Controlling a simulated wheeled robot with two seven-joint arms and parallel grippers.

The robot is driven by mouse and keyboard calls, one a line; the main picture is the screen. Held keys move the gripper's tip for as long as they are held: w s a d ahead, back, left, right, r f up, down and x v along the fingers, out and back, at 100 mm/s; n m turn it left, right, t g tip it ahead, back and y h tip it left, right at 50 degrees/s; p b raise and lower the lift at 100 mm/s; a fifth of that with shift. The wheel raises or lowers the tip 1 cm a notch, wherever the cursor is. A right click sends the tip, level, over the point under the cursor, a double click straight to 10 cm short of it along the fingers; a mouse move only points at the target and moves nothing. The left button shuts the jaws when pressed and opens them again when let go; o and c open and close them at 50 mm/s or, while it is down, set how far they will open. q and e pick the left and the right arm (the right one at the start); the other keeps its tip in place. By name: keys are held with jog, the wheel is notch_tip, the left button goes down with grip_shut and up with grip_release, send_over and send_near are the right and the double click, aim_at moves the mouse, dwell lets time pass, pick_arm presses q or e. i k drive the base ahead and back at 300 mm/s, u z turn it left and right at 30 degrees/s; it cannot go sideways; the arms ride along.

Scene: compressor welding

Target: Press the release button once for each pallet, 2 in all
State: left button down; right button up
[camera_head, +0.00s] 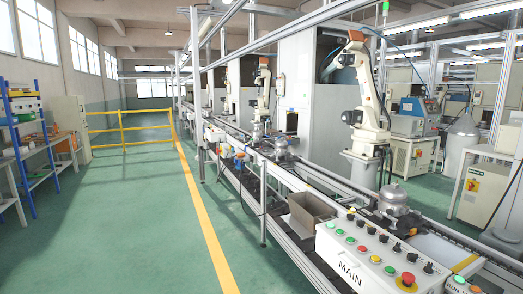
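A white control panel marked MAIN (345,262) stands at the front right, with several coloured push buttons and black knobs on its sloped top. A green button (350,240), a yellow button (376,259) and a large red mushroom button (408,279) show on it. No label for a release button is readable. A silver compressor (395,196) sits upright on the conveyor behind the panel; its pallet is mostly hidden. Another compressor (280,147) stands on the line farther back. Neither of my grippers is in view.
A second button box (462,287) is cut off at the bottom right. An open cardboard box (306,212) sits left of the panel. A white robot arm (367,95) stands behind the conveyor. The green floor on the left is clear up to a yellow railing (130,127).

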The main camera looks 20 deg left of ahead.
aim_at(389, 269)
jog(key=z, duration=0.5)
jog(key=i, duration=1)
jog(key=u, duration=0.45)
